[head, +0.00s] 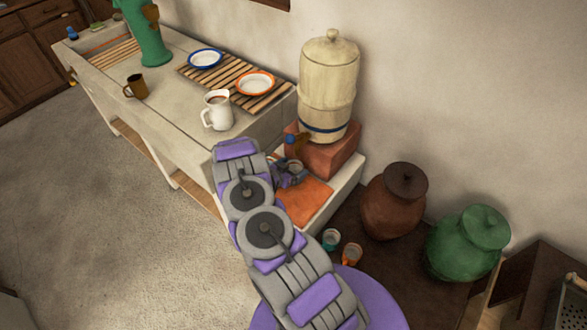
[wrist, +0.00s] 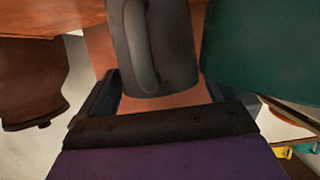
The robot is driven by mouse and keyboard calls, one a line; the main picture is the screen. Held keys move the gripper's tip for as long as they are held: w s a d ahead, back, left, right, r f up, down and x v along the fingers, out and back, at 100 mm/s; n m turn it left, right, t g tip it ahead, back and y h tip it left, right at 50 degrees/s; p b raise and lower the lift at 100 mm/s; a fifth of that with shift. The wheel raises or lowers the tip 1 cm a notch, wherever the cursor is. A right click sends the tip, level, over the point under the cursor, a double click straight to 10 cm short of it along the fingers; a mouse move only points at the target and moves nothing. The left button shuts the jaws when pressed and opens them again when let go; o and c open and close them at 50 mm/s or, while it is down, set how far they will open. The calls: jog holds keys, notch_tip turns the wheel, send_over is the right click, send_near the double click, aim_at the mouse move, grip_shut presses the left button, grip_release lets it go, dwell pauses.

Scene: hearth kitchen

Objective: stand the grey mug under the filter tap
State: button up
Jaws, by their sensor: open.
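The grey mug (head: 295,167) stands at the far edge of the orange mat, by the red block, close below the filter tap (head: 301,143). I cannot tell if it is exactly under the spout. In the wrist view the dark mug (wrist: 178,45) fills the upper middle, its handle turned toward the left. My gripper (head: 286,176) is just in front of the mug, partly hidden by my arm. In the wrist view its two dark fingers are spread apart, with the mug at or just beyond their tips. The pale water filter (head: 328,85) stands on the red block (head: 333,158).
A white jug (head: 217,110) and a brown mug (head: 136,87) stand on the counter, left of the filter. Two plates lie on slatted racks. Brown (head: 392,205) and green (head: 466,245) jars and two small cups stand low at right.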

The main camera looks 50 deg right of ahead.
jog(key=w+p+v, duration=0.1)
jog(key=p+v, duration=0.1)
jog(key=v, duration=1)
jog(key=w+a+r+n+t+y, duration=0.25)
jog(key=w+a+r+y, duration=0.2)
jog(key=w+a, duration=0.35)
jog(key=w+a+r+n+t+y, duration=0.1)
jog(key=w+a+r+t+y, duration=0.35)
jog(key=a, duration=0.45)
jog(key=s+a+r+n+g+y, duration=0.15)
jog(key=a+r+n+y, duration=0.4)
jog(key=a+r, duration=0.95)
jog(key=s+a+r+n+g+y, duration=0.1)
jog(key=s+a+r+n+g, duration=0.15)
jog(key=s+r, duration=0.4)
jog(key=s+a+r+n+g+y, duration=0.1)
jog(key=s+a+r+n+y, duration=0.2)
jog(key=s, duration=0.6)
jog(key=s+d+r+g+h, duration=0.1)
jog(key=s+d, duration=0.1)
jog(key=s, duration=0.7)
jog(key=s+d+r+n+g+h, duration=0.1)
jog(key=s+d+r+g+h, duration=0.1)
jog(key=s, duration=0.7)
jog(key=s+d+r+n+g+h, duration=0.1)
jog(key=s+d+g+h, duration=0.1)
jog(key=s, duration=0.8)
jog(key=shift+d+r, duration=0.4)
jog(key=shift+d, duration=0.45)
jog(key=shift+n, duration=0.25)
